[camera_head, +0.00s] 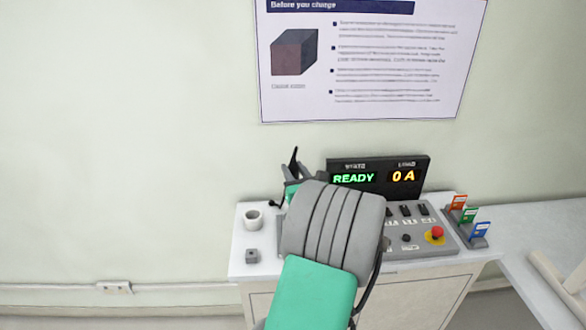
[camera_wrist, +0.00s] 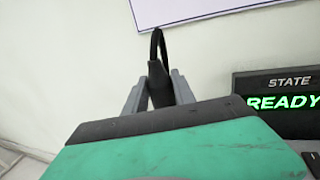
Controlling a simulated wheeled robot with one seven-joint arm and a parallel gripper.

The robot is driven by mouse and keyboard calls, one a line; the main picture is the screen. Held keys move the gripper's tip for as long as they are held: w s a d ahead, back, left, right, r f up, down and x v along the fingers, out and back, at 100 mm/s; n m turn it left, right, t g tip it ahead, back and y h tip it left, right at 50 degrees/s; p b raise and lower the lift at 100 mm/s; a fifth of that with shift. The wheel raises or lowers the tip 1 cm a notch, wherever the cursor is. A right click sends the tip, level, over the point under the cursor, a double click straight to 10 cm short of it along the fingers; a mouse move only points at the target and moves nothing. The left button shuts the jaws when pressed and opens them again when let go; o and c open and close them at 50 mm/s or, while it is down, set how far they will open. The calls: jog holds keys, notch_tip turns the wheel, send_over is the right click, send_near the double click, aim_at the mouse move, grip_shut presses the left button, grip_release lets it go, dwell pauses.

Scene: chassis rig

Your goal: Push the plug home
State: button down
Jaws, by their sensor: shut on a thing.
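In the wrist view my gripper (camera_wrist: 159,84) has its two grey fingers closed on a black plug (camera_wrist: 158,92). A black cable loops up from the plug's top. In the head view a black part, likely the plug or its cable (camera_head: 294,160), sticks up beyond my arm, left of the display. My arm covers most of that area, and the socket is hidden. I cannot tell whether the plug touches a socket. The display (camera_head: 378,176) reads READY in green and 0 A in amber; its left part also shows in the wrist view (camera_wrist: 282,102).
A control panel (camera_head: 408,238) with switches and a red emergency button (camera_head: 437,232) lies right of my arm. Orange, green and blue cards (camera_head: 469,214) stand at the bench's right end.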

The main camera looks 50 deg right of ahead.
jog(key=shift+a+r+p, duration=0.1)
jog(key=shift+r+p, duration=0.05)
jog(key=shift+p, duration=0.2)
notch_tip(320, 180, down, 6)
jog(key=b, duration=0.4)
jog(key=shift+p, duration=0.65)
dwell(1.3)
dwell(0.4)
jog(key=shift+f+b, duration=0.35)
jog(key=shift+f, duration=0.15)
jog(key=shift+f+b, duration=1.15)
jog(key=shift+f, duration=0.6)
jog(key=c, duration=0.9)
grip_release()
jog(key=shift+c, duration=0.2)
